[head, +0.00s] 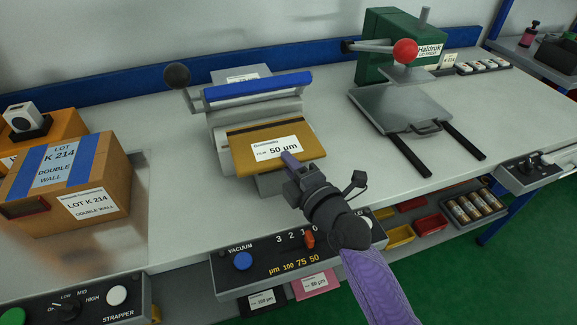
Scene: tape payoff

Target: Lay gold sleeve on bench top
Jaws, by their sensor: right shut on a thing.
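The gold sleeve (243,161), with a white "50 µm" label, is at the front of the grey laminating machine (225,115) in the head view. It lies nearly flat, its far edge against the machine's front, above a grey ledge (268,184). My right gripper (289,158) is shut on its near edge, right of the middle. The fingers cover a little of that edge. I cannot tell whether the sleeve touches the ledge. The pale bench top (180,205) is bare left of the machine. My left gripper is not in view.
Cardboard boxes (110,190) stand at the left. A green press (385,35) with a red-knobbed lever (405,50) and a grey plate (395,105) stands at the right. A control panel (270,262) runs along the bench's front edge. Bench between machine and press is clear.

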